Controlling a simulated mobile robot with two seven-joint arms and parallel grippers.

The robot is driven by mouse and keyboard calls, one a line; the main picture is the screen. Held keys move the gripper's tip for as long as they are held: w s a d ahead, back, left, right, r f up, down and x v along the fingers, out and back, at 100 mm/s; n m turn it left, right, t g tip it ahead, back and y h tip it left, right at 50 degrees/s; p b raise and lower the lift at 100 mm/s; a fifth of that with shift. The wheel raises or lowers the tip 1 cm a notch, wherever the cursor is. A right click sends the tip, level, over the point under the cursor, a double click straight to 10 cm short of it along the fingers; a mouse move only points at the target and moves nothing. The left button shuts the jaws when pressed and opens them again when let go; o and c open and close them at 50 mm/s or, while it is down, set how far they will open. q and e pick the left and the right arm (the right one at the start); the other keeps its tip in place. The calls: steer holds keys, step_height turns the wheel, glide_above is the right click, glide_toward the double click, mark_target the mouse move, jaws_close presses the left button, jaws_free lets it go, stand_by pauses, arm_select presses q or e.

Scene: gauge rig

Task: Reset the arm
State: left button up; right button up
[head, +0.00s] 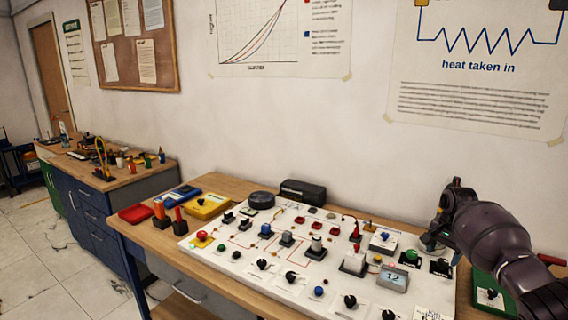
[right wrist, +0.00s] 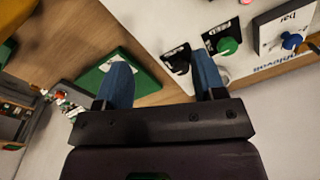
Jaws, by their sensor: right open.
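My right gripper (right wrist: 162,85) is open and empty in the right wrist view, its two blue fingers spread apart. In the head view my right arm comes in from the right, and its gripper (head: 437,238) hangs near the right back edge of the white gauge board (head: 212,259). A green knob (right wrist: 227,46) and a black knob (right wrist: 178,60) on the board show beyond the fingers in the right wrist view. The green knob also shows in the head view (head: 411,256), left of the gripper. My left gripper is not in view.
A green plate (head: 490,298) lies right of the board, partly behind my arm. Multimeters (head: 206,206) and a red tray (head: 136,213) lie at the table's left. A black box (head: 303,192) stands behind the board.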

steer(key=w+a+r+n+t+h, duration=0.2)
steer(key=w+a+r+n+t, duration=0.2)
steer(key=w+r+n+t, duration=0.35)
steer(key=s+a+f+n+t+y, duration=0.1)
steer(key=s+a+f+n+t, duration=0.2)
steer(key=a, duration=0.2)
steer(key=s+a+f+n+t+y, duration=0.2)
steer(key=s+a+f+n+t, duration=0.1)
steer(key=a, duration=0.3)
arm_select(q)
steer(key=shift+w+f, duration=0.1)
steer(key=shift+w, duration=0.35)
arm_select(e)
steer(key=s+f, duration=0.7)
steer(key=s, duration=0.6)
steer(key=s+a+f+m+g, duration=0.1)
steer(key=s+f, duration=0.6)
steer(key=s, duration=0.7)
steer(key=s+f+g+h, duration=0.1)
steer(key=s+f, duration=0.6)
steer(key=s, duration=0.6)
steer(key=shift+s+a+f+m, duration=0.2)
steer(key=shift+s+m, duration=0.15)
steer(key=shift+s, duration=0.05)
steer(key=shift+d+g, duration=0.1)
steer(key=shift+g, duration=0.15)
